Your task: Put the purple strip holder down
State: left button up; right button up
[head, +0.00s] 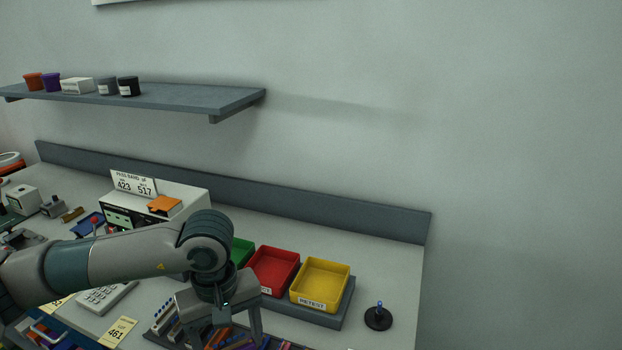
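My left gripper (222,335) points down over a rack at the bottom edge of the head view. Its two fingers are wide apart, and I see nothing clamped between them. Below and between the fingers lie several narrow coloured strip holders, orange, blue and purple. A purple strip holder (238,341) seems to be among them, partly hidden by the gripper and cut off by the frame edge. I cannot tell whether a finger touches it. My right gripper is not in view.
Red (275,268) and yellow (319,282) bins stand right of the gripper, with a green bin (241,252) partly behind my arm. A small black stand (378,319) is near the right table edge. A meter (190,196) and keypad (107,296) are left. A shelf (190,98) hangs above.

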pick_arm(q)
jog(key=s+a+m, duration=0.3)
jog(key=a+m, duration=0.2)
jog(key=m, duration=0.1)
jog(key=shift+s+a+f, duration=0.25)
jog(key=shift+a, duration=0.15)
